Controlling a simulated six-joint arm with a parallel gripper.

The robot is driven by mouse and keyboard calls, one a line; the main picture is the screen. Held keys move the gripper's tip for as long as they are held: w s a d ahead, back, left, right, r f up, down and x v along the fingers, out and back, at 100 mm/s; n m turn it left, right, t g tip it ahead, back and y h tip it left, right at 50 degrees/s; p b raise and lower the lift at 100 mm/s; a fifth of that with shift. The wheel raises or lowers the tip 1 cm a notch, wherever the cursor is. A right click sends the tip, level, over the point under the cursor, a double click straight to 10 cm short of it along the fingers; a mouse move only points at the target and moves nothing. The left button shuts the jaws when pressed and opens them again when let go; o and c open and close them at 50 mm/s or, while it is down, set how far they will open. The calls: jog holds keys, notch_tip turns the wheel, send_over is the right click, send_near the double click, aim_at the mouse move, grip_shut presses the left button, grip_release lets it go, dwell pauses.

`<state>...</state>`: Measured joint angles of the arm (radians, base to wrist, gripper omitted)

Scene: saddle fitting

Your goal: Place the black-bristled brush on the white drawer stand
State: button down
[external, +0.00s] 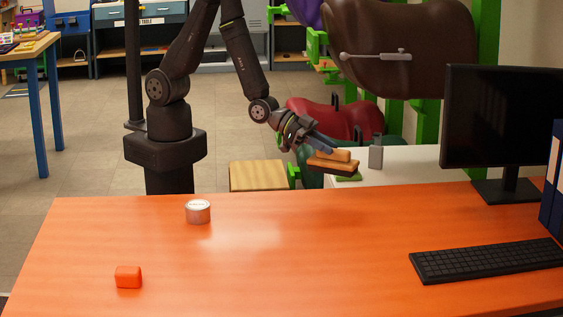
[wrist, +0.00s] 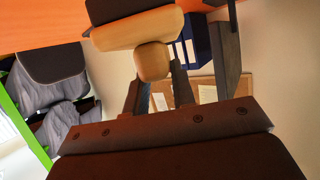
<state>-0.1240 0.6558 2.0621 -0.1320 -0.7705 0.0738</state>
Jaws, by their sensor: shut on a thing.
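The brush (external: 333,165) has a tan wooden body and a dark bristle side facing down in the external view. My gripper (external: 328,148) is shut on the brush's wooden grip and holds it tilted in the air. In the wrist view the brush (wrist: 138,30) sits at the ends of my gripper's fingers (wrist: 178,66), with its dark bristles at the top edge. The white drawer stand (external: 412,161) is behind the orange desk; only its pale top shows, the rest is hidden. The brush overlaps the stand's left part in the picture; its height above the top is unclear.
Saddles hang on a green rack (external: 488,40) behind. The orange desk (external: 300,260) carries a tin (external: 198,212), a red block (external: 128,277), a keyboard (external: 487,260) and a monitor (external: 500,115).

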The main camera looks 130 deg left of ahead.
jog(key=s+a+n+g+y, duration=0.3)
jog(key=s+a+n, duration=0.1)
jog(key=a, duration=0.9)
jog(key=s+a+n+g+y, duration=0.2)
jog(key=s+a+n+y, duration=0.15)
jog(key=a, duration=0.85)
jog(key=s+a+n+g+y, duration=0.3)
jog(key=s+a+n, duration=0.15)
jog(key=a, duration=0.85)
jog(key=shift+m, duration=0.4)
jog(key=shift+s+a+f, duration=0.1)
jog(key=shift+s+f, duration=0.05)
jog(key=shift+f, duration=5.65)
jog(key=shift+s+f, duration=0.1)
jog(key=shift+f, duration=5.7)
jog(key=shift+f, duration=0.65)
jog(key=c, duration=1.1)
grip_release()
